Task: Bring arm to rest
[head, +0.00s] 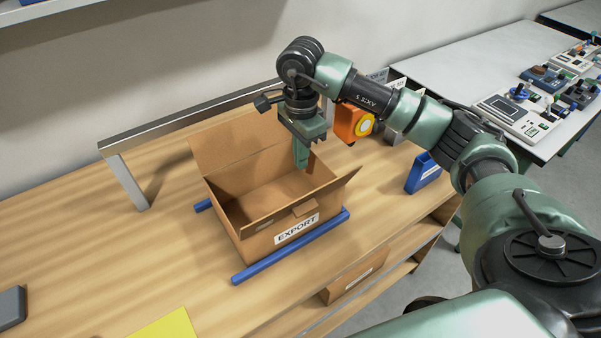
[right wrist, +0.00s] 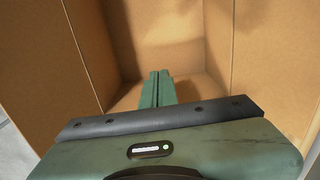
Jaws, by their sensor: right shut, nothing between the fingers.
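My right gripper (head: 301,155) hangs fingers-down over the right part of an open cardboard box (head: 262,236) labelled EXPORT. Its green fingers are together with nothing between them. In the right wrist view the closed fingers (right wrist: 157,88) point down into the box, whose brown inner walls (right wrist: 270,50) surround them. My right arm reaches in from the right side of the head view, bent over the table. My left gripper is not in view.
The box stands between blue rails (head: 292,246) on a wooden table (head: 110,270). A metal frame (head: 127,180) is behind it. An orange device (head: 352,123) and a blue bin (head: 424,173) are to its right. A white table (head: 470,65) with several instruments stands further right.

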